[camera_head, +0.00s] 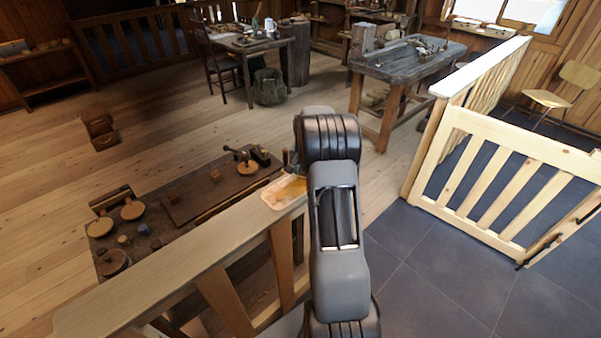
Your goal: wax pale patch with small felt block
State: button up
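My arm rises through the middle of the view, and its end is hidden behind its own dark upper joint, so I cannot make out my gripper. A pale, orange-tinged patch (285,191) shows at the far end of the wooden rail, just left of my arm. On the low workbench (185,232) beyond the rail are several small blocks. One is blue-grey (143,229), one is brown (123,239), and others are reddish brown (216,175). I cannot tell which of them is felt.
The pale wooden rail (170,270) runs between me and the low bench. Round wooden discs (132,210) and a dark tool (262,155) lie on the bench. A slatted gate (510,180) stands at right. Grey tiled floor (450,270) is clear in front of it.

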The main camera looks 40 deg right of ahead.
aim_at(263, 200)
jog(key=shift+w+d+p, duration=0.15)
jog(key=shift+d+p, duration=0.1)
jog(key=shift+d, duration=1.1)
jog(key=shift+w+d+p, duration=0.15)
jog(key=shift+d+p, duration=0.1)
jog(key=shift+d, duration=1.05)
jog(key=shift+w+a, duration=0.1)
jog(key=shift+w, duration=0.55)
jog(key=shift+s+a+f+b, duration=0.15)
jog(key=shift+a+b, duration=0.15)
jog(key=shift+a, duration=0.85)
jog(key=shift+s+a+f+b, duration=0.1)
jog(key=shift+a+b, duration=0.15)
jog(key=shift+a, duration=0.85)
jog(key=shift+s+a+r, duration=0.1)
jog(key=shift+a, duration=0.7)
jog(key=shift+s+a+r, duration=0.1)
jog(key=shift+a, duration=0.7)
jog(key=shift+a+b, duration=0.1)
jog(key=shift+b, duration=0.2)
